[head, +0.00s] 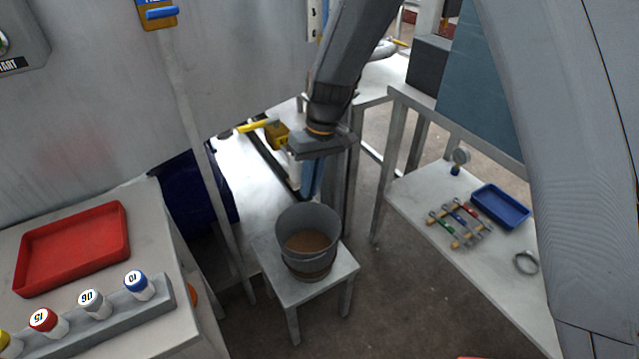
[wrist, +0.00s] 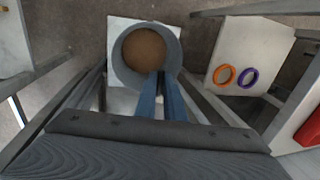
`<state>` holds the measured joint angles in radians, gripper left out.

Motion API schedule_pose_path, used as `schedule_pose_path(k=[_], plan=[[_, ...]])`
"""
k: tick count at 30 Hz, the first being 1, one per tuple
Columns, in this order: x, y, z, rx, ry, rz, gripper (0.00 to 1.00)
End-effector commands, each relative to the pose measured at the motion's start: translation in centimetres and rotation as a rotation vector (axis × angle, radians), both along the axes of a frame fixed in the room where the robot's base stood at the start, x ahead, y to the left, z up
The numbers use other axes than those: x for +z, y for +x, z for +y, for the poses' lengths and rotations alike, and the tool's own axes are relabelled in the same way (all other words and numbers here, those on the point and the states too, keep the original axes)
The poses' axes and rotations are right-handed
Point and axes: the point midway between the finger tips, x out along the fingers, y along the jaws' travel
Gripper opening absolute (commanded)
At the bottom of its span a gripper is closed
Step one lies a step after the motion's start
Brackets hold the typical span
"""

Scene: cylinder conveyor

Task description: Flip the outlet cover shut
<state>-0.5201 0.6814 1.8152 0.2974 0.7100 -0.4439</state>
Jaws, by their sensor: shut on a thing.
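My gripper (head: 310,192) points down above and behind a grey bucket (head: 285,222) in the head view. In the wrist view its two blue fingers (wrist: 161,76) come together at their tips, over the near rim of the bucket (wrist: 119,70). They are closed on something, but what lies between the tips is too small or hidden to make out. I cannot pick out the outlet cover with certainty. A yellow handle (head: 256,126) and a yellow block (head: 276,134) show just left of my gripper, by a dark rail; my gripper partly hides that area.
The bucket, with brown contents, stands on a small stool (head: 343,268). A right-hand table (head: 405,190) holds a blue tray (head: 501,205) and coloured tools. A left table holds a red tray (head: 72,248) and numbered cylinders (head: 94,302). A large grey panel (head: 110,110) stands left of my arm.

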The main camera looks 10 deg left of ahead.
Motion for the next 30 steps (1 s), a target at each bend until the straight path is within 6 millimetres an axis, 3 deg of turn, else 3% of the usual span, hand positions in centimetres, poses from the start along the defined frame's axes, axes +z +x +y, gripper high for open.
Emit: schedule_pose_path(k=[11,12,15,25,30], plan=[[-0.2,-0.1,0.0,0.007,-0.001,0.001,0.00],[-0.2,-0.1,0.0,0.007,-0.001,0.001,0.12],[-0.1,0.0,0.0,0.005,-0.001,0.001,0.28],[0.2,0.2,-0.1,0.003,0.000,-0.002,0.28],[2.2,0.5,-0.4,0.002,0.002,-0.005,0.28]])
